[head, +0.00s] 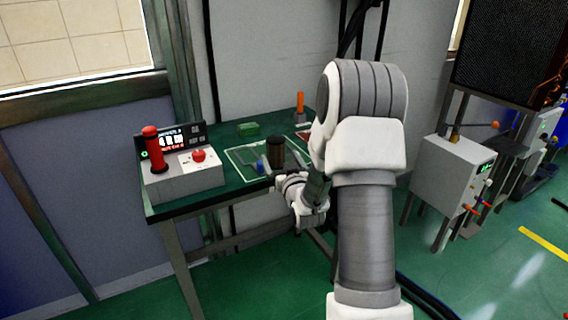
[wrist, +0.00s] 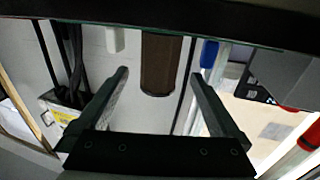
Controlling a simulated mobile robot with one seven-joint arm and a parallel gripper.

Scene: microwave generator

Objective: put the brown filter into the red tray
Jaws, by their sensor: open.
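The brown filter (head: 276,152) is a dark brown upright cylinder near the front edge of the green table. In the wrist view the filter (wrist: 161,62) shows between and beyond my two fingertips, with a visible gap on each side. My gripper (head: 281,170) is open and empty, low in front of the filter at the table's edge. My gripper also shows in the wrist view (wrist: 159,74) with its fingers wide apart. A small red patch, apparently the red tray (head: 303,135), shows right of the filter; my arm hides most of it.
A grey control box (head: 185,180) with a red button and red handle stands at the table's left. A blue piece (head: 260,167) is just left of the filter. An orange cylinder (head: 300,103) stands at the back.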

